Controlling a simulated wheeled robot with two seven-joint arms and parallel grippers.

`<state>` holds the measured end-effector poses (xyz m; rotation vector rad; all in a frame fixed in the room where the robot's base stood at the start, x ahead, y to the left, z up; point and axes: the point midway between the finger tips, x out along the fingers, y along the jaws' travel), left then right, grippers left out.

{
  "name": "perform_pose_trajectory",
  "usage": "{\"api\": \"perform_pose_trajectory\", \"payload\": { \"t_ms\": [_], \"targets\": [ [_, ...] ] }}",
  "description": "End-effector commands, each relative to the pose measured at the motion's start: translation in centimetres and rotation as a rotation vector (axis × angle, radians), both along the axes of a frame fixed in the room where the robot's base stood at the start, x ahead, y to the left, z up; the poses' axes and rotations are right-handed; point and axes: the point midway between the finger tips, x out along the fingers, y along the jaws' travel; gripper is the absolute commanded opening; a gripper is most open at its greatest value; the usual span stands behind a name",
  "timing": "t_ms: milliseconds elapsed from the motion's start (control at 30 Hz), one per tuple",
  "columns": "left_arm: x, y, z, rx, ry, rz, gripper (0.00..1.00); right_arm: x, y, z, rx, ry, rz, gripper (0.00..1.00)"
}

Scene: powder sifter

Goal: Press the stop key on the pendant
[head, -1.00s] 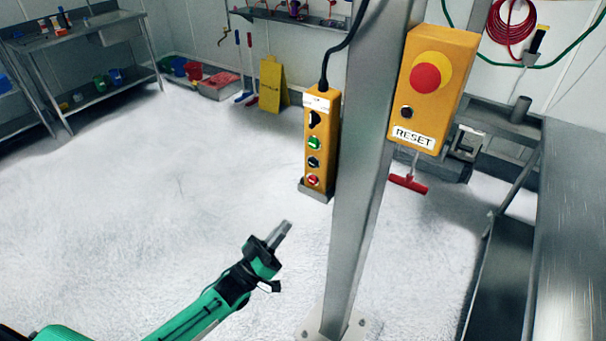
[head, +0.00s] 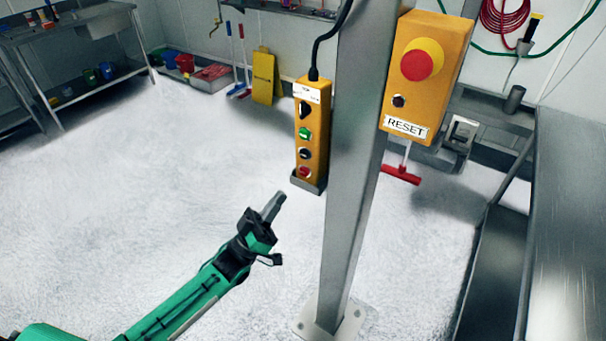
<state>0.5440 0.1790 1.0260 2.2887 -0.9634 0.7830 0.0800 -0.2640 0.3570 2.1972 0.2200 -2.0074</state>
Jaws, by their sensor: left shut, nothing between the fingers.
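The pendant (head: 311,120) is a narrow yellow box hanging upright on the left side of a steel post, with a black cable at its top. From top to bottom its face carries a black selector, a green key (head: 305,133), a dark key (head: 305,154) and a red key (head: 304,172). The key labels are too small to read. My left gripper (head: 276,202) is shut and empty, its tips pointing up, just below and left of the pendant's lower end and apart from it in the picture. My right gripper is not in view.
The steel post (head: 352,200) stands on a bolted base plate right of my left gripper. A yellow box (head: 428,75) with a red mushroom button and a RESET label is on it. A steel bench (head: 570,210) is at right. Open floor (head: 130,210) lies at left.

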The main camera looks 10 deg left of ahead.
Motion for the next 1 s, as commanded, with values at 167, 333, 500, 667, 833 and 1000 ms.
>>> {"api": "perform_pose_trajectory", "payload": {
  "t_ms": [167, 333, 500, 667, 833, 1000],
  "targets": [
    [2.6, -1.0, -0.2, -0.002, -0.001, -0.001, 0.00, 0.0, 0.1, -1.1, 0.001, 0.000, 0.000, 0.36],
    [4.4, -1.6, -0.2, -0.001, -0.002, 0.000, 0.00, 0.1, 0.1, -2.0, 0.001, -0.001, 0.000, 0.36],
    [5.5, -2.0, -0.1, 0.000, 0.000, 0.000, 0.00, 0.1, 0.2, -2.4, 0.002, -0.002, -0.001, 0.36],
    [5.8, -2.1, 0.0, -0.001, 0.000, -0.001, 0.00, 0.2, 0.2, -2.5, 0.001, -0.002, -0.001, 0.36],
    [5.7, -2.1, 0.0, -0.001, 0.000, -0.001, 0.00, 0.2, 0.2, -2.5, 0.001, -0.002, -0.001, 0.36],
    [5.7, -2.1, 0.0, -0.001, 0.000, -0.001, 0.00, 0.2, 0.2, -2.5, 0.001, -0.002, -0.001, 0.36]
  ]
}}
